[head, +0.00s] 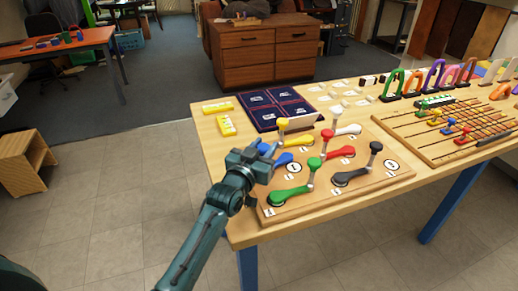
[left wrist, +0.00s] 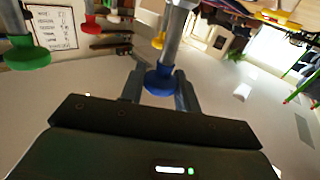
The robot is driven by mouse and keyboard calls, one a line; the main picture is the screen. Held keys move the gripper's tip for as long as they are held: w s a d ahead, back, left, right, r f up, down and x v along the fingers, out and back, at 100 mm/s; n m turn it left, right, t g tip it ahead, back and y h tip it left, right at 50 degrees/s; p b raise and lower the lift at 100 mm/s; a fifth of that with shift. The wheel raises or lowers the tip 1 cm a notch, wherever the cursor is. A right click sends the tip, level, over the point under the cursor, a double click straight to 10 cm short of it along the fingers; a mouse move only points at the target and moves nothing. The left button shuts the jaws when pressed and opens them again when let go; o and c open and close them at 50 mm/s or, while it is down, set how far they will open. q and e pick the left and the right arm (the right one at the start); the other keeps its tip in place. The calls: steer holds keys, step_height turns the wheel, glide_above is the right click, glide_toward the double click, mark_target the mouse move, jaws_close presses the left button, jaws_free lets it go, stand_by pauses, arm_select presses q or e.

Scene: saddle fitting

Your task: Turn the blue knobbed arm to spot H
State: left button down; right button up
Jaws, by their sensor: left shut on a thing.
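The blue knobbed arm (head: 281,160) lies on the wooden board (head: 330,198), at the board's left side. My left gripper (head: 262,152) is at its knob end and mostly covers the knob and post in the head view. In the left wrist view the blue knob (left wrist: 159,82) on its grey post sits between the two fingers, and the gripper (left wrist: 160,92) is shut on it. Small letter labels (head: 268,212) mark spots on the board; I cannot read surely which is H. My right gripper is not in view.
Close by on the board stand the yellow (head: 283,125), green (head: 292,195), red (head: 340,152), white (head: 347,130) and black (head: 352,178) knobbed arms. A dark blue mat (head: 262,112) lies behind; a wire-and-bead board (head: 440,140) is to the right.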

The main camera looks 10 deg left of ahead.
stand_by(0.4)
arm_select(q)
steer(key=c, duration=1.1)
jaws_free()
steer(key=b+v, duration=0.1)
steer(key=v, duration=1.2)
steer(key=shift+s, duration=0.1)
steer(key=shift+d, duration=0.1)
